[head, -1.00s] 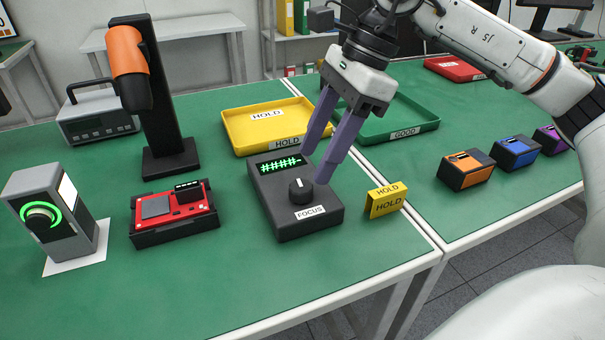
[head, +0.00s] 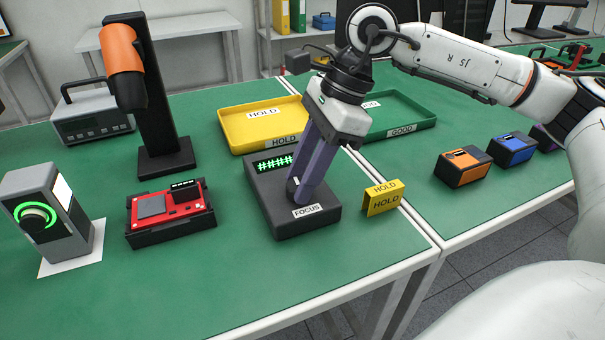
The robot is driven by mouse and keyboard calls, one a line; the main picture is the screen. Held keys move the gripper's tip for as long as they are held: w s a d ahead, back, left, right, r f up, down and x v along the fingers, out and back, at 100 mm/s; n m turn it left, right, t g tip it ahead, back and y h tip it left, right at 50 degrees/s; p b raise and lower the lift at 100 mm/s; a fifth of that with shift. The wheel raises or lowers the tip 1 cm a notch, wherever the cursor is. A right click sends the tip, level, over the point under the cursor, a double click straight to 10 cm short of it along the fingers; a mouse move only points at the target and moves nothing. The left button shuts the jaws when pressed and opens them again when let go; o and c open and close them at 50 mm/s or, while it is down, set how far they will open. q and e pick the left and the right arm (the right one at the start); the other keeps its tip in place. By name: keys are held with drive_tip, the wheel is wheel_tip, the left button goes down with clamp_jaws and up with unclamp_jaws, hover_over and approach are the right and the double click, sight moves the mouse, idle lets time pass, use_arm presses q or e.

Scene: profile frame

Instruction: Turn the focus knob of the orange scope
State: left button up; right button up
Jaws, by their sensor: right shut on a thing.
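The orange scope (head: 123,52) hangs on a black stand (head: 160,110) at the left back of the green bench. The dark grey focus box (head: 272,205) with a lit green display (head: 273,164) and a FOCUS label (head: 308,210) stands at the middle of the bench. My right gripper (head: 297,192) reaches down from above with its purple fingers shut on the focus knob (head: 291,186), which the fingers mostly hide. My left gripper is not in view.
A yellow HOLD tray (head: 232,127) and a green GOOD tray (head: 425,111) lie behind. A yellow HOLD sign (head: 383,198) stands just right of the box. A red board in a black holder (head: 170,228) and a grey device (head: 45,205) stand left. Orange (head: 462,167) and blue (head: 512,149) boxes stand right.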

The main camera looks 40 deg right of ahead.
drive_tip(key=shift+f+m+t+b, duration=0.25)
drive_tip(key=shift+m+t+b, duration=0.05)
drive_tip(key=shift+m+b, duration=0.6)
drive_tip(key=m, duration=0.1)
drive_tip(key=m+b, duration=0.1)
drive_tip(key=shift+s+a+r+m+t+h, duration=0.1)
drive_tip(key=shift+a+r+m+t+h, duration=0.05)
drive_tip(key=shift+m+t+h, duration=0.2)
drive_tip(key=shift+r+m+t, duration=0.15)
drive_tip(key=shift+m+t, duration=0.1)
drive_tip(key=shift+m, duration=0.1)
drive_tip(key=o, duration=1)
drive_tip(key=shift+o, duration=0.2)
